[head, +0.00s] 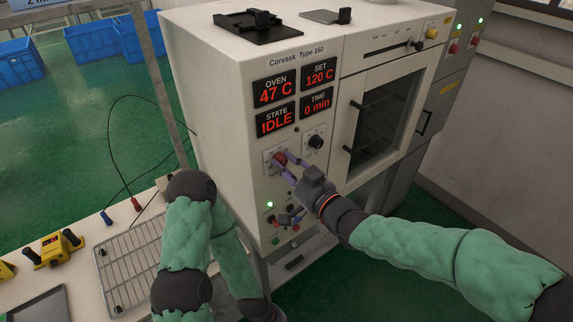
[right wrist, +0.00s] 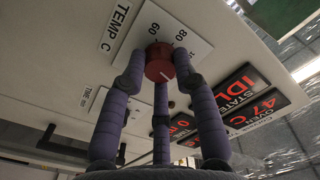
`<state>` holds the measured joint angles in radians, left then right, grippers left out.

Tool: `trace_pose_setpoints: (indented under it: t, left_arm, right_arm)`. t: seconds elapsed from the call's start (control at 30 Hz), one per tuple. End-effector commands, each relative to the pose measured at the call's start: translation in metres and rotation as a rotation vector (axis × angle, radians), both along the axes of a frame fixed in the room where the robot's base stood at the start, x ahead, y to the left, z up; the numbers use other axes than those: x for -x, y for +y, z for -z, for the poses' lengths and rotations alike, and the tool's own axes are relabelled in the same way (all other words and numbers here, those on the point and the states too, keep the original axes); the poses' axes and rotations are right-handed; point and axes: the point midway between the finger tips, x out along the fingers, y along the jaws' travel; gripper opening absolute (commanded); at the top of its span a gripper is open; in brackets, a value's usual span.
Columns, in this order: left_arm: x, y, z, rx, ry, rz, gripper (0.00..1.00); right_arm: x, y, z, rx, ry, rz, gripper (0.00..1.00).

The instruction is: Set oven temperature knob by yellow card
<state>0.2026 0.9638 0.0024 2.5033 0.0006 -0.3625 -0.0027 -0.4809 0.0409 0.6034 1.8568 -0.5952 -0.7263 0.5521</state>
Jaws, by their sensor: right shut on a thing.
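The oven (head: 215,95) is a cream box whose displays read OVEN 47 C, SET 120 C, STATE IDLE and TIME 0 min. Its red temperature knob (head: 280,158) is on the front, below the displays. My right gripper (head: 284,166) is shut on this knob. In the right wrist view its purple fingers surround the red knob (right wrist: 159,62), which has a white pointer line. I cannot make out a yellow card.
A black knob (head: 316,142) sits right of the red one. Sockets and a green light are below. The oven door (head: 384,112) is closed. A wire rack (head: 130,262) and yellow-black tools (head: 55,248) are on the bench at left. Blue crates (head: 92,42) stand behind.

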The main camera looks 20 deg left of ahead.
Motion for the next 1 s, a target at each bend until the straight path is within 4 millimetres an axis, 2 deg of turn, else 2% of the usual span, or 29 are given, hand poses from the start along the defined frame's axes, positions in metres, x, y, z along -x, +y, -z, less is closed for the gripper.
trace_pose_setpoints:
  t: [0.33,0.37,0.4,0.43,0.77,1.0]
  left_arm:
    - [0.000,0.000,0.000,0.000,0.000,0.000,0.40]
    - [0.000,0.000,0.000,0.000,0.000,0.000,0.40]
    - [0.000,0.000,0.000,0.000,0.000,0.000,0.40]
    - [0.000,0.000,0.000,0.000,0.000,0.000,0.40]
    - [0.000,0.000,0.000,0.000,0.000,0.000,0.40]
    - [0.000,0.000,0.000,0.000,0.000,0.000,0.40]
  right_arm:
    - [0.000,0.000,0.001,0.000,0.003,-0.001,0.00]
    - [0.000,0.000,0.001,0.000,0.003,-0.001,0.39]
    - [0.000,0.000,0.001,-0.001,0.002,0.000,0.50]
    - [0.000,0.000,0.001,0.000,0.001,0.000,0.53]
    - [0.000,-0.001,0.000,-0.001,0.001,0.000,0.53]
    - [0.013,-0.019,0.000,-0.001,0.002,0.003,0.53]
